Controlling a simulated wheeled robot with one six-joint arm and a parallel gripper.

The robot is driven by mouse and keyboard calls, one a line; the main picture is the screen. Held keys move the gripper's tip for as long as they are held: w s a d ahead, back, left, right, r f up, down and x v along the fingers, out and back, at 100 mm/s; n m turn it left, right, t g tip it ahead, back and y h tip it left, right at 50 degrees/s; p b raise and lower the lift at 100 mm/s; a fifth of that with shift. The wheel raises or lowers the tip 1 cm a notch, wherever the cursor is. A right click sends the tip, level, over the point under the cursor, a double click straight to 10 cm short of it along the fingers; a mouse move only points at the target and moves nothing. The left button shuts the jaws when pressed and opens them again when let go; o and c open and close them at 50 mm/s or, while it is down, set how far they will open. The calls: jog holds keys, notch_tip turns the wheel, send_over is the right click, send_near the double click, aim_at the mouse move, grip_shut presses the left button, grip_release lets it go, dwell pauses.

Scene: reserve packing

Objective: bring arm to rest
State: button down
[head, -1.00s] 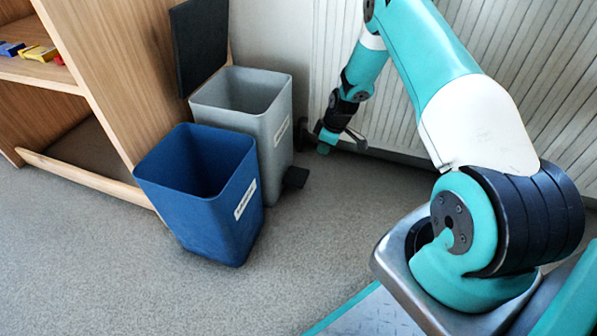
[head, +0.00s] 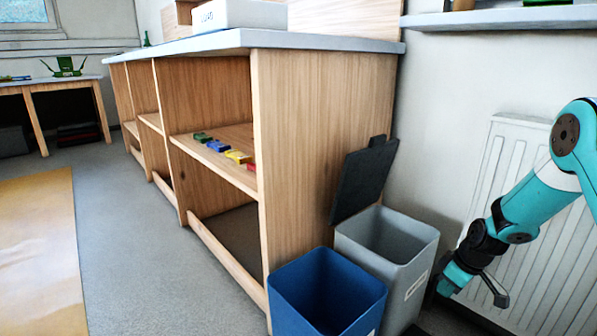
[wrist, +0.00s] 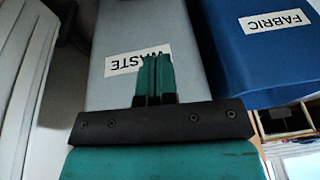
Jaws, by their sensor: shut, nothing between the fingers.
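My arm reaches in from the right edge of the head view, in front of the wall radiator. My gripper (head: 447,286) hangs low at its end, just right of the grey bin (head: 413,262). In the wrist view the two teal fingers (wrist: 154,68) are together and hold nothing. Behind them is the grey bin's wall (wrist: 110,25) with its WASTE label, partly covered by the fingers. I cannot tell the exact gap between the fingers and the bin.
A blue bin (head: 355,308) labelled FABRIC in the wrist view stands beside the grey bin, whose dark lid (head: 364,180) is raised. A wooden shelf unit (head: 325,130) with several coloured blocks stands left. The radiator (head: 515,185) is behind my arm. Grey floor (head: 135,240) is clear at left.

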jog(key=s+a+r+p, duration=0.1)
jog(key=s+a+r, duration=0.2)
jog(key=a+r, duration=0.35)
jog(key=s+a+r+y+p, duration=0.1)
jog(key=s+a+r+p, duration=0.2)
jog(key=r, duration=0.6)
jog(key=s+a+r, duration=0.3)
jog(key=a+r, duration=0.3)
jog(key=r, duration=0.1)
jog(key=s+a+r+g+p, duration=0.1)
jog(key=s+a+r+p, duration=0.25)
jog(key=s+r, duration=0.55)
jog(key=s+a+r+g+p, duration=0.15)
jog(key=s+a+r, duration=0.35)
jog(key=s, duration=0.9)
notch_tip(320, 180, up, 37)
jog(key=p, duration=3.7)
jog(key=shift+w+y, duration=0.4)
jog(key=shift+w, duration=0.05)
